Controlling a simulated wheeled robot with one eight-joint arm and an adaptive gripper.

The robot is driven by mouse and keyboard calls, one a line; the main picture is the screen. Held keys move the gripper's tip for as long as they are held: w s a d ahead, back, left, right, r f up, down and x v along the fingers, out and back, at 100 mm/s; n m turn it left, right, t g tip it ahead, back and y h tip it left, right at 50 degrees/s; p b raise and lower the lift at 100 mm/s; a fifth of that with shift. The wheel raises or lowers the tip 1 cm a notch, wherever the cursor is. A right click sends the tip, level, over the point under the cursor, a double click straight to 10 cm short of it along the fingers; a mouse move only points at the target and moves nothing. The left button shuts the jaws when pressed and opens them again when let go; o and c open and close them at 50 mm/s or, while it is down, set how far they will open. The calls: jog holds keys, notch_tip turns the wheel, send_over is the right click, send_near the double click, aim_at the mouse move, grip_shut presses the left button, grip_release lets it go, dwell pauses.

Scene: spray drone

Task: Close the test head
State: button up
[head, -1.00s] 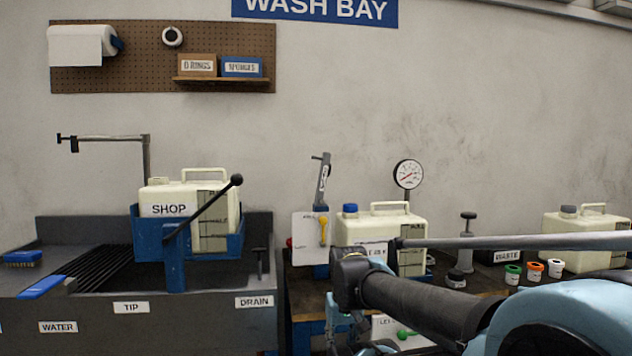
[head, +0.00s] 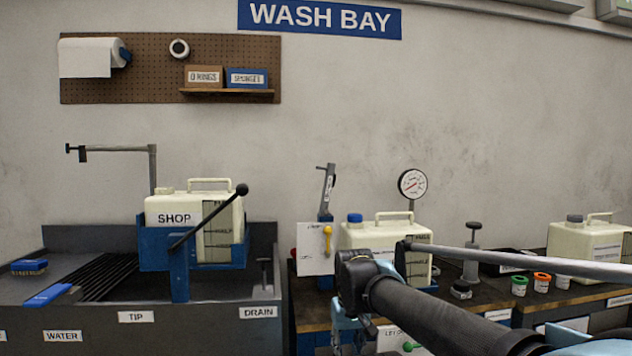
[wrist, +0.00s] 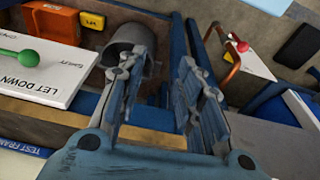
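My gripper (wrist: 155,65) is open in the wrist view, with its two blue fingers apart and nothing held between them. A grey cylinder (wrist: 132,45) lies just beyond the left finger; I cannot tell whether they touch. A white LET DOWN panel with a green knob (wrist: 22,57) is to the left. A blue edge labelled TEST FRAME (wrist: 22,146) shows at lower left. In the head view, a grey upright with a lever (head: 326,192) stands behind a white card with a yellow handle (head: 327,240). I cannot tell which part is the test head. My arm hides much of that area.
A pressure gauge (head: 412,184) and cream tanks (head: 375,238) stand on the bench. At left is a sink with a SHOP tank (head: 180,216) and a black-knobbed lever (head: 210,215).

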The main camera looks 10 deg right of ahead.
jog(key=w+r+n, duration=0.1)
jog(key=w+r, duration=0.2)
jog(key=r, duration=0.3)
jog(key=w+r+n, duration=0.1)
jog(key=w+r, duration=0.3)
jog(key=r, duration=0.1)
jog(key=w+r+n, duration=0.2)
jog(key=w+r, duration=0.1)
jog(key=r, duration=0.3)
jog(key=shift+w+a+r+g+h, duration=0.15)
jog(key=shift+a+r+g+h, duration=0.15)
jog(key=shift+a+r+g, duration=0.1)
grip_shut()
jog(key=w+a+r+n+h, duration=0.1)
jog(key=w+a+r+n, duration=0.3)
jog(key=w+r, duration=0.7)
jog(key=w+a+r+n+g+h, duration=0.1)
jog(key=w+a+r+n, duration=0.4)
jog(key=r, duration=0.9)
jog(key=w+a+r+n, duration=0.3)
jog(key=w+r+n, duration=0.1)
jog(key=w+r, duration=0.75)
jog(key=s+d+f, duration=0.1)
jog(key=d+f, duration=0.6)
jog(key=f, duration=0.1)
jog(key=shift+s+f, duration=0.15)
jog(key=shift+f, duration=0.05)
